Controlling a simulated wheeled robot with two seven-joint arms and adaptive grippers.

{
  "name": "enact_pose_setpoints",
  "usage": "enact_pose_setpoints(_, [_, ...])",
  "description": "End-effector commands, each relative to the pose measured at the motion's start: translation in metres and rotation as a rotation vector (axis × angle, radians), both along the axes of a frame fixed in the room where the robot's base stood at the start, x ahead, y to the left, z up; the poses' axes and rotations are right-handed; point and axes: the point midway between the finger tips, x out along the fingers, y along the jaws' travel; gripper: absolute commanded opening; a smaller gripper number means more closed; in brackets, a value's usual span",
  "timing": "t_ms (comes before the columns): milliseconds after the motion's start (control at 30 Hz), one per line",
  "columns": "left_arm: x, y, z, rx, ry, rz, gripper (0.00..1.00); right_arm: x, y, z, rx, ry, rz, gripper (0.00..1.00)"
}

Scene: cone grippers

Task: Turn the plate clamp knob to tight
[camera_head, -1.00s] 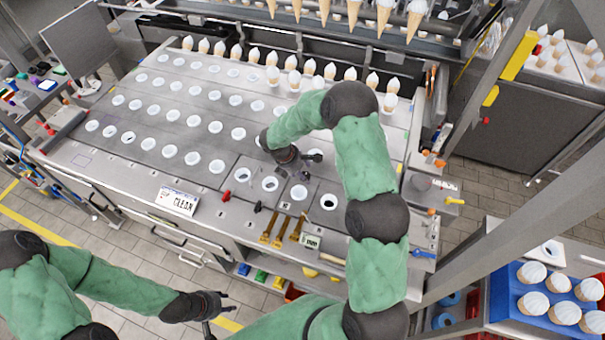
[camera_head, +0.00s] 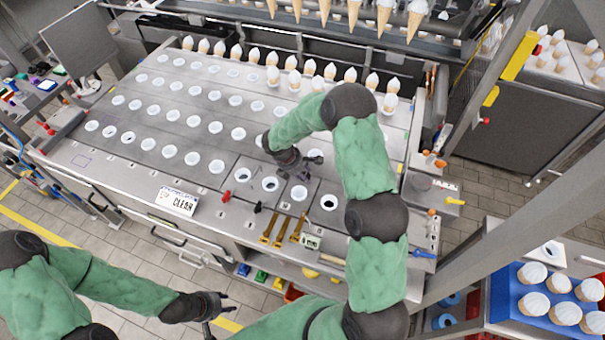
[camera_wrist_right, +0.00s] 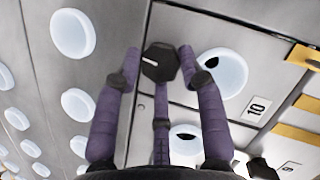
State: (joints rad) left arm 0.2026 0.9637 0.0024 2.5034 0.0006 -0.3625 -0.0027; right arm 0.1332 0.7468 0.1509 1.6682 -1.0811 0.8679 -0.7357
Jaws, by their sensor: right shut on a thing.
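The plate clamp knob (camera_wrist_right: 160,63) is a black six-sided knob with a white line. In the right wrist view its line points left, and it sits at the plate's corner. My right gripper (camera_wrist_right: 160,72) has purple fingers closed around the knob; one fingertip is on each side and a third finger is below. In the head view my right gripper (camera_head: 302,168) is low over the front plates of the table, and the knob is hard to make out there. My left gripper (camera_head: 215,309) is open and empty in front of the table, low down.
The metal table (camera_head: 110,155) has rows of white-rimmed holes. A red knob (camera_head: 226,196) and a black knob (camera_head: 258,207) stand on its front edge. Brass handles (camera_head: 280,230) and a white sign (camera_head: 178,201) are nearby. Filled cones (camera_head: 330,70) line the back.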

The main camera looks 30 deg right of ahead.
Motion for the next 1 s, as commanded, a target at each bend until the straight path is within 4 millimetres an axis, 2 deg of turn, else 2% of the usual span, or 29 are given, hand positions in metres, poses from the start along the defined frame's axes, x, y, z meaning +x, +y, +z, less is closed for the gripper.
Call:
enact_pose_setpoints(367, [0.0, 0.0, -0.012, 0.0, 0.0, 0.0, 0.39, 0.001, 0.0, -0.003, 0.0, 0.003, -0.217, 0.07])
enact_pose_setpoints(1000, [0.0, 0.0, -0.034, 0.0, 0.0, 0.0, 0.39, 0.005, -0.003, -0.003, 0.001, 0.007, -0.823, 0.07])
